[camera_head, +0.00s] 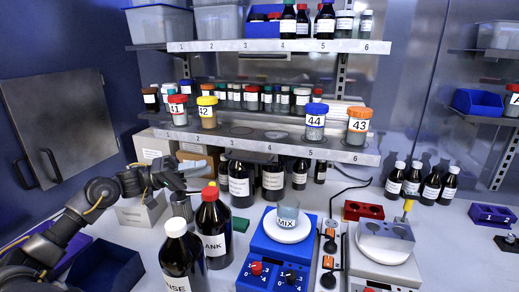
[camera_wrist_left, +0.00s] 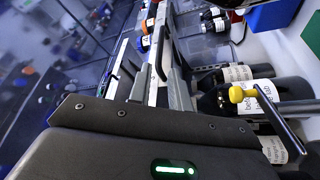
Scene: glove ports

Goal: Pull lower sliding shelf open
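The lower sliding shelf (camera_head: 345,155) is a pale metal board with a numbered front edge, below a similar upper shelf in the head view. Jars 41, 42, 44 and 43 stand along its front. My left gripper (camera_head: 188,178) is below and in front of the shelf's left part, over the bench. In the left wrist view, its two grey fingers (camera_wrist_left: 157,85) are apart. A pale shelf edge (camera_wrist_left: 153,55) shows in the gap between them; I cannot tell whether they touch it. My right gripper is not in view.
Tall dark bottles (camera_head: 213,228) with red and white caps stand close to my left arm. A blue stirrer (camera_head: 275,255) holds a MIX beaker. More dark bottles (camera_head: 240,184) stand under the shelf. A dark blue bin (camera_head: 105,268) sits at the front left.

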